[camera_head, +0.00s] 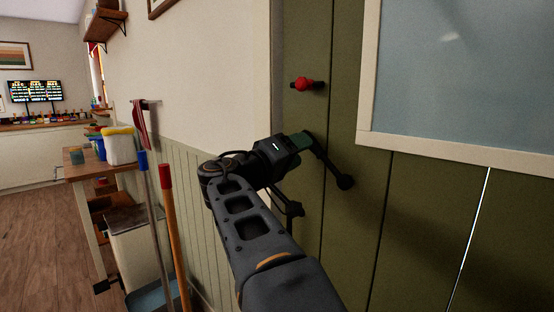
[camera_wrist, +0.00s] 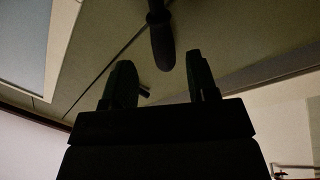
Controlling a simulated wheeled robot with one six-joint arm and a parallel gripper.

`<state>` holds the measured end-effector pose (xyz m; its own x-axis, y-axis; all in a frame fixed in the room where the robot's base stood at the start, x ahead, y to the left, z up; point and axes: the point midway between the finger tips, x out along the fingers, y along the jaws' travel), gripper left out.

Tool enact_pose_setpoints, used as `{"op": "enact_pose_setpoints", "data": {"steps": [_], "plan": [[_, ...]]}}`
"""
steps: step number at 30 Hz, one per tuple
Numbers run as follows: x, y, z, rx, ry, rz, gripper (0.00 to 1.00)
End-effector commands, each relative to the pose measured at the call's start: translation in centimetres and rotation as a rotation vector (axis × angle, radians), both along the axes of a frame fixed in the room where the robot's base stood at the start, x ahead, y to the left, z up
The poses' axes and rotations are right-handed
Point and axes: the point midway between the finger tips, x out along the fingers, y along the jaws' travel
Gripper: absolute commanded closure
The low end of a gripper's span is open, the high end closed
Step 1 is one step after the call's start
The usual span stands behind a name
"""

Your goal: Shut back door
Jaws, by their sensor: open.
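The back door (camera_head: 345,60) is green and planked, with a pale-framed glass pane (camera_head: 465,70); it fills the right of the head view. Its left edge is close to the pale wall trim; I cannot tell if it is fully shut. A black lever handle (camera_head: 334,166) sticks out from the door. My gripper (camera_head: 306,141) is at the door beside the lever's upper part. In the wrist view, my gripper (camera_wrist: 160,64) has its two fingers apart, and the dark handle (camera_wrist: 160,35) reaches toward the space between them. Contact is unclear.
A red knob (camera_head: 305,84) is on the door above my gripper. A broom with an orange handle (camera_head: 174,240) and a blue-topped pole (camera_head: 152,215) lean at the wall. A wooden side table (camera_head: 78,172) holds tubs. Wooden floor (camera_head: 35,240) is clear at far left.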

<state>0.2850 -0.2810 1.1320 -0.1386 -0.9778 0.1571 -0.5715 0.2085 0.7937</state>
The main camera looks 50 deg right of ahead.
Motion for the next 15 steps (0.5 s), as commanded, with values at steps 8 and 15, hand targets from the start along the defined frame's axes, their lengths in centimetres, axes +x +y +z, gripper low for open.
{"op": "enact_pose_setpoints", "data": {"steps": [8,15], "plan": [[0.8,4.9,-0.7,-0.001,0.000,0.010,0.47],[1.4,9.3,-1.4,-0.001,0.000,0.008,0.47]]}}
